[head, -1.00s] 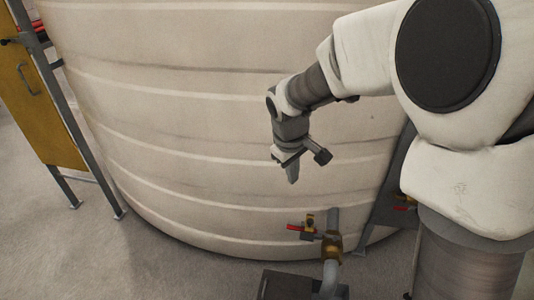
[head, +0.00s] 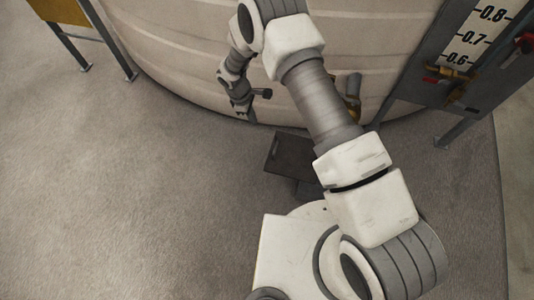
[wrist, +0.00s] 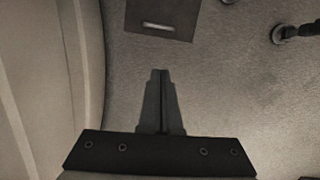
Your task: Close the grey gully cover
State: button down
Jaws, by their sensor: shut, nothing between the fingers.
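The gully cover (head: 290,153) is a dark grey flat plate on the floor side of the tank, right of my gripper in the head view. It looks tilted up over a dark box-like part (head: 308,189), partly hidden by my arm; the exact angle is hard to tell. In the wrist view the plate (wrist: 160,12) shows at the top edge, with a light slot in it. My gripper (head: 244,117) is shut and empty, beside the tank and apart from the cover. Its closed fingers (wrist: 160,74) point toward the plate in the wrist view.
A large cream ribbed tank (head: 190,50) stands behind my gripper. A brass-fitted pipe (head: 353,92) is right of the cover. A grey gauge frame (head: 440,80) stands farther right. The concrete floor at left (head: 130,190) is clear.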

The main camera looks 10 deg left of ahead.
jog(key=shift+n, duration=0.7)
jog(key=shift+s+d+b+x, duration=0.2)
jog(key=shift+s+b+x, duration=0.45)
jog(key=shift+x, duration=2.55)
jog(key=shift+s+d+b+x, duration=0.25)
jog(key=shift+s+b+x, duration=0.4)
jog(key=shift+x, duration=2.6)
jog(key=shift+s+d+b+x, duration=0.2)
jog(key=shift+s+b+x, duration=0.45)
jog(key=shift+x, duration=2.55)
jog(key=shift+w+r, duration=0.1)
jog(key=shift+w, duration=0.1)
